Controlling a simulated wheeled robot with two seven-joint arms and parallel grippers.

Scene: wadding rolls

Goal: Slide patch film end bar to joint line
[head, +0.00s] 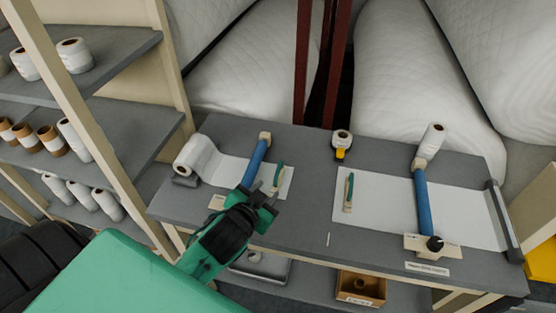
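A white film sheet (229,168) runs from a roll (197,155) at the left of the grey table, with a blue bar (257,163) across it. A larger white sheet (385,208) lies at the right, with another blue bar (422,201) across it. A dark bar (503,221) lies along its right end. I cannot tell which bar is the patch film end bar. A short pale line (328,239) marks the bare table between the sheets. My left gripper (262,196) is over the near end of the left blue bar; its finger gap and any contact are unclear. My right gripper is out of view.
Green-handled tools (278,178) (349,191) lie by each sheet. A small roll with a yellow part (341,144) stands at the back. A labelled block with a black knob (434,244) sits at the front right. Shelves of rolls (75,55) stand left; large white rolls (415,80) are behind.

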